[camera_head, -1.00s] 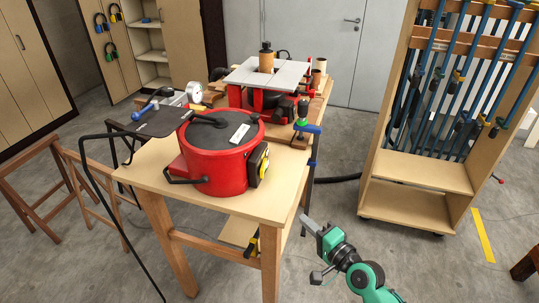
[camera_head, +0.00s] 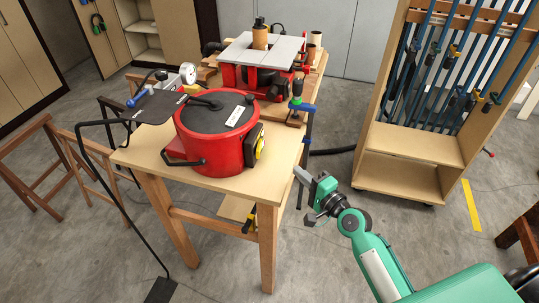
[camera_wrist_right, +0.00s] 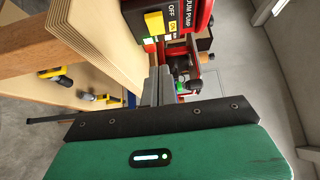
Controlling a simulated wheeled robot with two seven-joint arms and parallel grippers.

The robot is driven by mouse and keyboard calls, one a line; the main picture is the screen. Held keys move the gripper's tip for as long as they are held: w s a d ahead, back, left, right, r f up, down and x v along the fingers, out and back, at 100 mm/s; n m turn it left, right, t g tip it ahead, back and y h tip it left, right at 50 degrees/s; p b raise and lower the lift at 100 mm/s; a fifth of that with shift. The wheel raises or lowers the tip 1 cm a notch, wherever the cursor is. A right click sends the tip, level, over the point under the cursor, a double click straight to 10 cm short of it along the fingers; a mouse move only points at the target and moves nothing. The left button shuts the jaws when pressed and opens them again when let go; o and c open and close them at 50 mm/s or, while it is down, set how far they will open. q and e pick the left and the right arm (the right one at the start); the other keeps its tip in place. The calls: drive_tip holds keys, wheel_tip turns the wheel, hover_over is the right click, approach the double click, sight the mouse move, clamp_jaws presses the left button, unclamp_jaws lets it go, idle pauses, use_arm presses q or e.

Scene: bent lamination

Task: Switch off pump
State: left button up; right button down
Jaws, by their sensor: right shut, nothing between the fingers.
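The pump (camera_head: 208,152) is a red drum with a dark lid and stands upright on the wooden table. Its yellow switch (camera_head: 261,147) is on a dark box on the drum's right side. In the right wrist view the yellow switch (camera_wrist_right: 154,23) is near the top, beside OFF and ON labels and part of the words "pump". My right gripper (camera_head: 301,175) is shut and empty, off the table's right edge, to the right of and below the switch. In the wrist view its fingers (camera_wrist_right: 158,86) point toward the pump, apart from the switch. My left gripper is not in view.
A red machine with a grey top (camera_head: 265,48) stands behind the pump. A clamp rack (camera_head: 410,145) is at the right, with open floor between.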

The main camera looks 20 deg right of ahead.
drive_tip(key=p, duration=0.2)
approach(261, 149)
drive_tip(key=w, duration=0.1)
drive_tip(key=w+d, duration=0.1)
drive_tip(key=w, duration=0.1)
drive_tip(key=shift+w+d+r, duration=0.3)
drive_tip(key=shift+w, duration=0.05)
drive_tip(key=shift+w+a+p, duration=0.25)
drive_tip(key=shift+a+p, duration=0.15)
drive_tip(key=shift+a, duration=0.2)
drive_tip(key=shift+w+a+p, duration=0.3)
drive_tip(key=shift+a+p, duration=0.05)
drive_tip(key=shift+a, duration=0.2)
drive_tip(key=shift+w+a+f, duration=0.15)
drive_tip(key=shift+w+a, duration=0.1)
drive_tip(key=shift+a, duration=0.4)
